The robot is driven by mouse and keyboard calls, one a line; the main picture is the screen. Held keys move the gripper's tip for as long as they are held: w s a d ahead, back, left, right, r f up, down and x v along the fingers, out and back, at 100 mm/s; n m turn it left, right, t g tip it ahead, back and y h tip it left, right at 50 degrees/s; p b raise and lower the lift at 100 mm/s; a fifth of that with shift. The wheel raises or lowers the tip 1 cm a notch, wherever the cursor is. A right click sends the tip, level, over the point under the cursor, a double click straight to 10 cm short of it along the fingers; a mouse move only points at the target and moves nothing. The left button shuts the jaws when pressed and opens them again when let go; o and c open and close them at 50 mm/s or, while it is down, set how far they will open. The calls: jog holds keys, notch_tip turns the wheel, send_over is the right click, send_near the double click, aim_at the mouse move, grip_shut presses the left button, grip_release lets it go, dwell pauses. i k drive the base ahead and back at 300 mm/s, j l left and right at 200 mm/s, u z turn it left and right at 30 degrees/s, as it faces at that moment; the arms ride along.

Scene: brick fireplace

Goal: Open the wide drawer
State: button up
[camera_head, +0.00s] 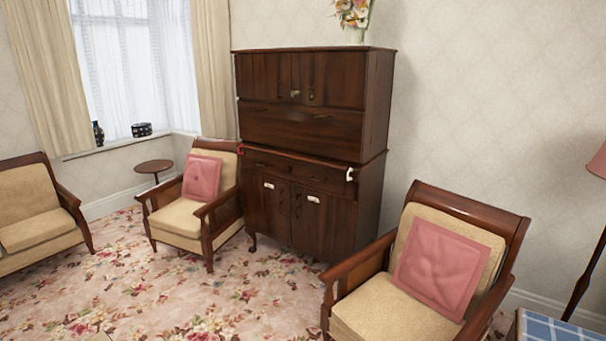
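A dark brown wooden cabinet (378,120) stands against the wall in the middle of the view. A wide drawer (322,179) runs across it just below mid-height and looks shut, with dark handles on its front. Above it is a wide panel (290,128) with a handle near its top edge, also shut; I cannot tell whether it is a drawer or a flap. Upper doors (265,80) and lower doors (318,222) are closed. My gripper is not in view.
An armchair with a pink cushion (201,177) stands close before the cabinet's left side. Another armchair (378,308) stands in the right foreground, near the cabinet's right side. Flowered carpet (235,290) lies clear between them. A small round table (153,166) stands at left.

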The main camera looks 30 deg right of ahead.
aim_at(324, 178)
jog(key=i+l+u, duration=0.1)
jog(key=i, duration=0.5)
jog(key=i+l, duration=0.3)
jog(key=i, duration=0.3)
jog(key=i+l+u, duration=0.15)
jog(key=i, duration=0.45)
jog(key=i+l+u, duration=0.1)
jog(key=i+l, duration=0.3)
jog(key=i, duration=0.2)
jog(key=i+l, duration=0.35)
jog(key=i, duration=0.25)
jog(key=i+l+u, duration=0.15)
jog(key=i+l, duration=0.2)
jog(key=i, duration=0.2)
jog(key=i+l, duration=0.25)
jog(key=l, duration=0.25)
jog(key=u, duration=0.05)
